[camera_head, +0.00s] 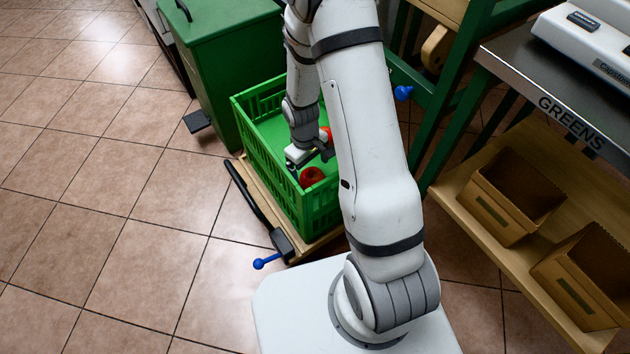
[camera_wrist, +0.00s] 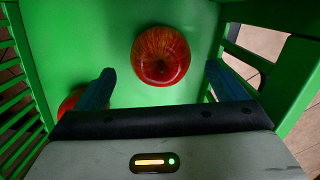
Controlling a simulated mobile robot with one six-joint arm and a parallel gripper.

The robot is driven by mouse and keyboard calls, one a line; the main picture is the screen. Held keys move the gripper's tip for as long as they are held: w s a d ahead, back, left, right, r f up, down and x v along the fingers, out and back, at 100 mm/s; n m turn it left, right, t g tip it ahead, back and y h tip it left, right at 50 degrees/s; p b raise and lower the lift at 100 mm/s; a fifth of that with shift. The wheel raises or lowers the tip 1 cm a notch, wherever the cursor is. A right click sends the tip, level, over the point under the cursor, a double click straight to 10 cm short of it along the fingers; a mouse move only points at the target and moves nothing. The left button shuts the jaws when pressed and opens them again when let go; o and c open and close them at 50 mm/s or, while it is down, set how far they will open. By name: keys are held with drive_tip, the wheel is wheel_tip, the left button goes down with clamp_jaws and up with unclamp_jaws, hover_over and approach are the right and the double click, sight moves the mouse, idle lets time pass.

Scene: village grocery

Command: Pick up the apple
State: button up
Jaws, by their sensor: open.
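One red apple (camera_wrist: 160,56) lies on the green floor of the crate, centred in the wrist view. A second apple (camera_wrist: 70,102) shows at the lower left, partly hidden by my gripper. In the head view, an apple (camera_head: 312,177) lies near the crate's near side, and some red (camera_head: 327,132) shows beside my arm. I cannot tell which apple is which across views. My gripper (camera_wrist: 159,70) is open and empty inside the crate, its two fingers on either side of the centred apple in the picture. No contact shows.
The green slatted crate (camera_head: 270,172) stands on a wooden base (camera_head: 262,205), its walls close around my gripper. A green bin (camera_head: 225,55) is behind it. At right, a GREENS shelf (camera_head: 560,160) holds cardboard boxes (camera_head: 515,190). Tiled floor (camera_head: 120,220) at left is clear.

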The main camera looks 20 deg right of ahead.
sight(311, 173)
drive_tip(key=f, duration=0.1)
drive_tip(key=f+b, duration=0.1)
drive_tip(key=f, duration=0.1)
drive_tip(key=f+b, duration=0.1)
drive_tip(key=f, duration=0.1)
drive_tip(key=shift+s+d+f, duration=0.1)
drive_tip(key=shift+s+d, duration=0.05)
drive_tip(key=shift+s, duration=0.1)
drive_tip(key=c, duration=1.2)
drive_tip(key=shift+o, duration=0.2)
